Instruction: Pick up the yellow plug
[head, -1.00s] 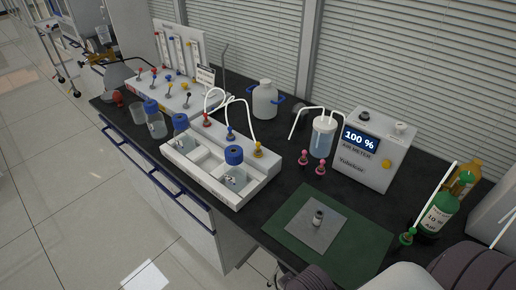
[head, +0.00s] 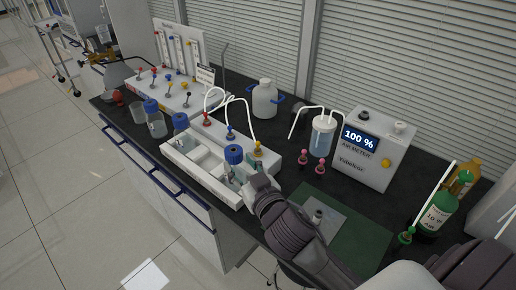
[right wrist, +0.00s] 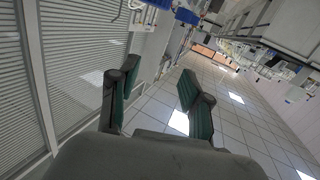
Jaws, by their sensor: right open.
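The yellow plug (head: 258,147) stands upright on the back right corner of the white reactor block (head: 207,192). A white tube runs to it. My right gripper (head: 250,167) is just in front of and below the plug in the head view, close beside the blue-capped bottle (head: 234,156). Its fingers partly hide the block's right end. In the right wrist view my right gripper (right wrist: 158,72) has its two green-padded fingers apart with nothing between them. I cannot tell whether it touches the bottle or block. My left gripper is not in view.
Red plug (head: 206,119) and blue plug (head: 230,132) share the block. Two pink plugs (head: 311,162) and the air meter (head: 372,148) stand to the right. A green mat (head: 361,242) lies at the front, partly under my arm. A white jar (head: 265,99) stands behind.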

